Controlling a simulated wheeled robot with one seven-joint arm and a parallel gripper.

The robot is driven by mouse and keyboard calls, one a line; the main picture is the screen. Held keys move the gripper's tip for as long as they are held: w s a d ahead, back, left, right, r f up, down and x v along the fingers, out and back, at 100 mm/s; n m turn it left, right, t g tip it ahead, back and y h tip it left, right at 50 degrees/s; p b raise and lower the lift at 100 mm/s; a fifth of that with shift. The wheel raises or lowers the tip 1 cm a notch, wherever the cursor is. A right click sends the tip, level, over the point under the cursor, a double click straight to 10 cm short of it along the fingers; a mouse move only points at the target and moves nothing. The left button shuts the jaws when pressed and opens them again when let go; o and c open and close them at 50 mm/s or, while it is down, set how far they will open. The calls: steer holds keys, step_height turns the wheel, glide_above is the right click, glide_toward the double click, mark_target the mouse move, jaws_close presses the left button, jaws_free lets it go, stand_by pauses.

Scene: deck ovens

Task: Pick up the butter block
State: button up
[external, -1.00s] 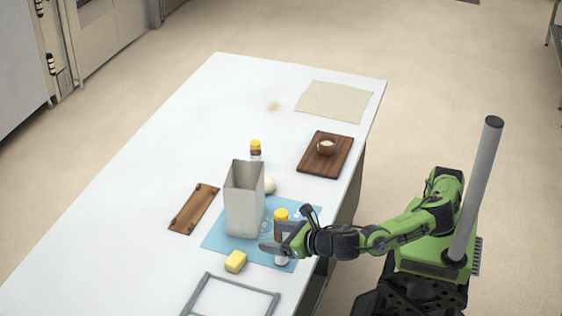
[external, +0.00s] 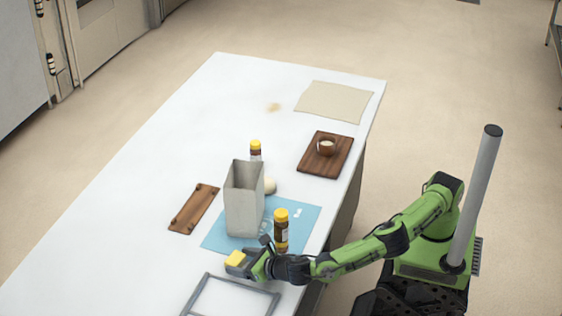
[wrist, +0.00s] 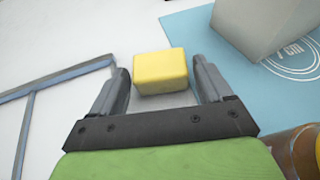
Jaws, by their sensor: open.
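The yellow butter block (external: 235,258) lies on the white table near the lower left corner of the blue mat. In the wrist view the butter block (wrist: 160,71) sits between and slightly ahead of the two fingers, with a gap visible on each side. My gripper (external: 244,263) is low over the table at the block; it also shows in the wrist view (wrist: 160,80). It is open and holds nothing. In the external view the gripper hides part of the block's right side.
A grey metal container (external: 245,205) stands on the blue mat (external: 304,218) behind the block. A yellow-capped jar (external: 281,232) stands close to my wrist. A grey frame (external: 245,287) lies in front. A dark wooden board (external: 188,215) lies to the left. Table left of the block is clear.

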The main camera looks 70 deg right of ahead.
steer(key=x, duration=0.2)
steer(key=shift+w+f, duration=0.25)
steer(key=shift+f, duration=0.05)
steer(key=shift+r, duration=0.1)
steer(key=c, duration=0.8)
steer(key=shift+o, duration=0.2)
step_height(320, 180, up, 28)
steer(key=p, duration=1)
